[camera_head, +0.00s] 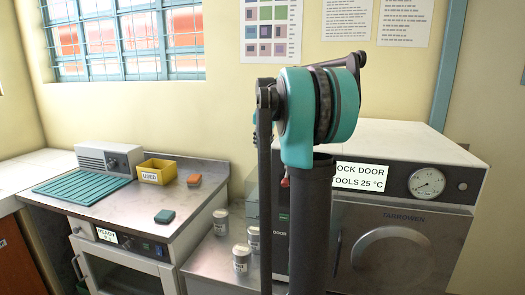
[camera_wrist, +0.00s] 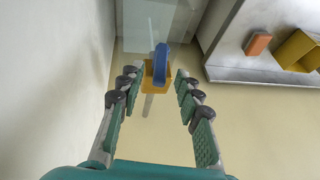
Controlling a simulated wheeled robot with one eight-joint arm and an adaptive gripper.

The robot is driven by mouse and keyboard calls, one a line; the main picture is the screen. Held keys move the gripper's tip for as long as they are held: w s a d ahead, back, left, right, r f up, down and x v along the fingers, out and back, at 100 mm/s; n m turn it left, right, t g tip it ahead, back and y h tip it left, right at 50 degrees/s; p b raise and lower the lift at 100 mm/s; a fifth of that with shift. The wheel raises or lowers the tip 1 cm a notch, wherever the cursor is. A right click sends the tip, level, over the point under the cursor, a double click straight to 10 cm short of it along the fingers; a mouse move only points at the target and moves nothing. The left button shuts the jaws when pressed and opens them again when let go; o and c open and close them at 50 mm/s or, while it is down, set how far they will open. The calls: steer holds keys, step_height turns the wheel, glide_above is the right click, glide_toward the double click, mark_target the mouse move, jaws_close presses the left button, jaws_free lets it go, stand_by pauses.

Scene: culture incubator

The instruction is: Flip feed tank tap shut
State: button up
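In the wrist view a blue lever handle (camera_wrist: 161,64), which looks like the tap's, stands over a yellow-orange body (camera_wrist: 148,76). A pale, see-through box shape (camera_wrist: 168,28), perhaps the feed tank, is behind it. My gripper (camera_wrist: 156,80) is open, with one finger on each side of the handle in the picture. The handle lies near the fingertips, and I cannot tell whether it is between them or beyond them. Neither finger visibly touches it. In the head view my arm fills the middle, and neither the tap nor my gripper can be made out.
A steel counter holds a yellow bin marked USED (camera_head: 157,172), an orange block (camera_head: 194,180), a teal block (camera_head: 165,216) and a teal ribbed mat (camera_head: 82,190). Several pale jars (camera_head: 241,260) stand on a lower surface. An incubator (camera_head: 400,250) is at right, partly behind my arm.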

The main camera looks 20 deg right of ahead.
mark_target(263, 147)
steer(key=shift+x, duration=1.7)
jaws_close()
